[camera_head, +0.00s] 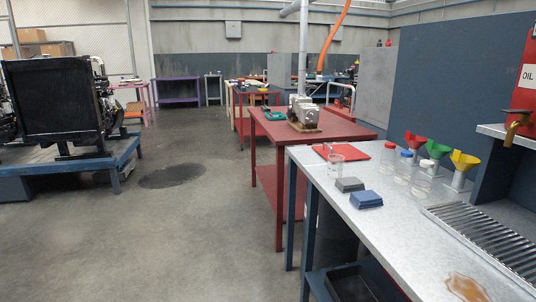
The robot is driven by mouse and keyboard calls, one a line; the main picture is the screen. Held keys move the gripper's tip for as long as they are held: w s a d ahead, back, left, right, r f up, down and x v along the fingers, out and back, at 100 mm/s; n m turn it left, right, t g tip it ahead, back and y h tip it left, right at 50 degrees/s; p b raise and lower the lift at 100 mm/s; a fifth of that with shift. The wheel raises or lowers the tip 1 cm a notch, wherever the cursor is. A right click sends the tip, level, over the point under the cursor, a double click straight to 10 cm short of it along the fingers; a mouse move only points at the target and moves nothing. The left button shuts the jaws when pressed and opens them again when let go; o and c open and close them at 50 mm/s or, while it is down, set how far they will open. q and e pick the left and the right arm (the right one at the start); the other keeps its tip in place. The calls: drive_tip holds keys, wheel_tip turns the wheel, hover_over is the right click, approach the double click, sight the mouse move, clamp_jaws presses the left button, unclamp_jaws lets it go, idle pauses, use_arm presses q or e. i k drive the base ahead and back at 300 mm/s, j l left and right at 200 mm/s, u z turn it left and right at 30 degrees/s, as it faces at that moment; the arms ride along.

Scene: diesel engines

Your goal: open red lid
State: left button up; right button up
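A clear jar with a red lid (389,146) stands upright on the grey metal workbench (400,238) at the right. The lid sits on top of the jar. Neither of my grippers shows in this view.
Red (415,140), green (437,150) and yellow (464,160) funnels stand behind the jars. A glass beaker (335,167), a grey block (349,184) and a blue block (366,199) sit nearer. A metal grate (490,242) lies right. Open floor lies left of the bench.

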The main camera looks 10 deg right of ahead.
sight(350, 153)
drive_tip(key=i+j+u, duration=0.1)
drive_tip(key=i, duration=1.3)
drive_tip(key=i+z, duration=0.35)
drive_tip(key=i+j+z, duration=0.1)
drive_tip(key=i+z, duration=0.25)
drive_tip(key=i, duration=0.15)
drive_tip(key=i+j+z, duration=0.2)
drive_tip(key=i+z, duration=0.15)
